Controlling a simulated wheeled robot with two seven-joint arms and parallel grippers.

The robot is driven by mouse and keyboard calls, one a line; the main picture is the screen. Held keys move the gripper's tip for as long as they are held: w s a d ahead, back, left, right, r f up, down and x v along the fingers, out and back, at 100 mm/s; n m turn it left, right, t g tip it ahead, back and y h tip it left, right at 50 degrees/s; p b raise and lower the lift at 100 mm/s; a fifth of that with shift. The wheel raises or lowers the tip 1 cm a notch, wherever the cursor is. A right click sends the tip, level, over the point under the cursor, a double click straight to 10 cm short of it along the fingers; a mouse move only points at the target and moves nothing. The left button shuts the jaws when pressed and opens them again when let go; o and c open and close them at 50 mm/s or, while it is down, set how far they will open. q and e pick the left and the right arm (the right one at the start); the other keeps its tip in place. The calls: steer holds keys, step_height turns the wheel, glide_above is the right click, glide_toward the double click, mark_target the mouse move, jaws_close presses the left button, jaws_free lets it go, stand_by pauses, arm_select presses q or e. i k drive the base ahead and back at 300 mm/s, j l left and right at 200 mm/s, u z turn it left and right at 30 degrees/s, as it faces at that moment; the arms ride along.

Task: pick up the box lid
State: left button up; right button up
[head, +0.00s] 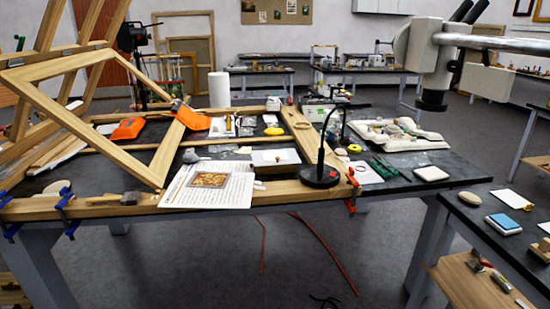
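I cannot tell for sure which thing is the box lid. A shallow white tray or box (262,160) with a small brown piece in it lies on the dark table, left of the black lamp base. A white, flat, rounded rectangular piece (431,174) lies near the table's right end; it could be a lid. On the right-hand table lies a small white-edged block with a blue top (503,224). Neither of my grippers shows in the head view.
A wooden frame (120,207) lies clamped along the table's front edge, with another frame leaning at the left. A black lamp (320,176) stands on the front rail beside printed sheets (182,194). A microscope (425,50) overhangs at upper right. Red cables cross the floor.

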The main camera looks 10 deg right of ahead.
mark_target(287, 156)
steer(key=i+j+z, duration=0.1)
steer(key=i+z, duration=0.15)
steer(key=z, duration=0.15)
steer(key=i+j+z, duration=0.2)
steer(key=z, duration=0.15)
steer(key=i+j+z, duration=0.25)
steer(key=z, duration=0.15)
